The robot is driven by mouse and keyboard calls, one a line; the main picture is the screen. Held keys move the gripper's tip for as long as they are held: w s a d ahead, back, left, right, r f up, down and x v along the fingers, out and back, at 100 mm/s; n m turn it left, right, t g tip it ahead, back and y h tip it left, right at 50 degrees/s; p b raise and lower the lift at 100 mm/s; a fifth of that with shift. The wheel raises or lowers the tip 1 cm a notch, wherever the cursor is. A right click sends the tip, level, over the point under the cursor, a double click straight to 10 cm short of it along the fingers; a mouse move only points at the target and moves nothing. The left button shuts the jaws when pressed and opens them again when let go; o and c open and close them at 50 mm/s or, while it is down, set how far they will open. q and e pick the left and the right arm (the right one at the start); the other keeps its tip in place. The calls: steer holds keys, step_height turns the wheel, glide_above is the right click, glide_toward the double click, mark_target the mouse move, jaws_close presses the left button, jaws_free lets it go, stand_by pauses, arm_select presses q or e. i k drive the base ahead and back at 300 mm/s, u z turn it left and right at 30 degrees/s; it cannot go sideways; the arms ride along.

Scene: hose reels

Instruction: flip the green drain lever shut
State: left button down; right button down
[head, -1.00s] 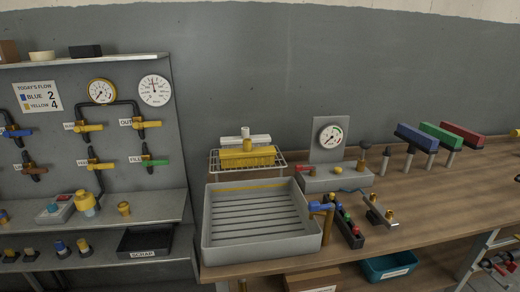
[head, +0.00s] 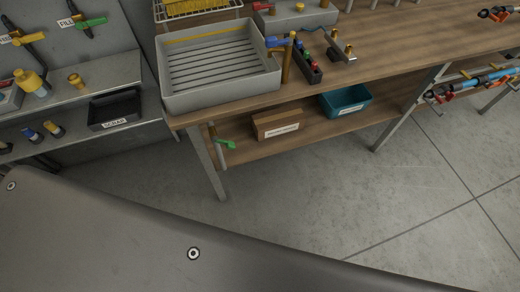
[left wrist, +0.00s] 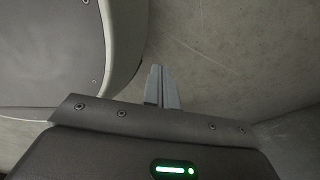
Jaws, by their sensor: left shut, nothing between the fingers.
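The green drain lever (head: 227,144) is in the head view, low at the left end of the bench, beside a pale vertical pipe under the grey tray. It sticks out to the right of the pipe, roughly level and slightly tilted. My left gripper (left wrist: 161,72) shows only in the left wrist view; its two fingers are together with nothing between them, over bare floor. It is far from the lever, which that view does not show. My right gripper is in neither view.
The grey slatted tray (head: 170,103) stands on the wooden bench above the lever. On the lower shelf are a brown box (head: 277,124) and a teal bin (head: 346,101). A bench leg (head: 207,165) stands just left of the lever. The floor (head: 310,200) in front is clear.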

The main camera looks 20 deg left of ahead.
mark_target(230, 145)
steer(key=z, duration=1.25)
steer(key=k, duration=0.4)
steer(key=u, duration=0.55)
